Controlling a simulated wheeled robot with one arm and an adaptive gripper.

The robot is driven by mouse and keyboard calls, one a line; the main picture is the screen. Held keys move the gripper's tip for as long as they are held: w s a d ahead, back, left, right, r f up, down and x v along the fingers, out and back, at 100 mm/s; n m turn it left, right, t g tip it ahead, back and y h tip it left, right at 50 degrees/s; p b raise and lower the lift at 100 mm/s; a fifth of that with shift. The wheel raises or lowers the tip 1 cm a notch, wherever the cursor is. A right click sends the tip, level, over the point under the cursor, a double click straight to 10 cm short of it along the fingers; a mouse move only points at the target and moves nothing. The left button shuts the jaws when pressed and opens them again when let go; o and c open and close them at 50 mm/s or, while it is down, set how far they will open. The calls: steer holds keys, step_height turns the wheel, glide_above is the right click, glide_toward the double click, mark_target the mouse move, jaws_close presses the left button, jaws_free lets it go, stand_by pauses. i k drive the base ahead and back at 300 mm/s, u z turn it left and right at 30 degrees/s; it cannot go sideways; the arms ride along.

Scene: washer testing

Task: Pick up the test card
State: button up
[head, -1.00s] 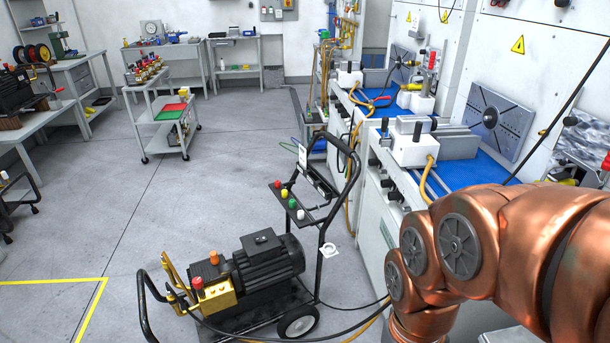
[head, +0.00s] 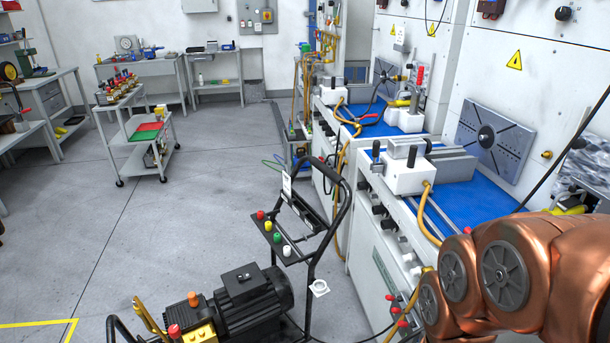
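No item is clearly readable as the test card. A small white card-like tag (head: 287,186) hangs upright at the handle of the black wheeled pressure washer (head: 250,300); I cannot tell if it is the test card. Another small white piece with a round mark (head: 319,288) is on the washer frame's lower right. A white tag (head: 400,38) shows on the wall panel at the back. My gripper is out of view; only my copper-coloured arm links show at the lower right, so its hold cannot be seen.
White test benches with blue tops (head: 470,204) line the right side. A grey trolley (head: 122,150) with red and green trays stands at left centre. Workbenches (head: 62,92) line the left and back. The grey floor (head: 190,215) between is clear.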

mark_target(287, 187)
steer(key=u, duration=0.25)
steer(key=i, duration=0.9)
steer(key=u, duration=0.95)
steer(key=i, duration=0.4)
steer(key=u, duration=0.3)
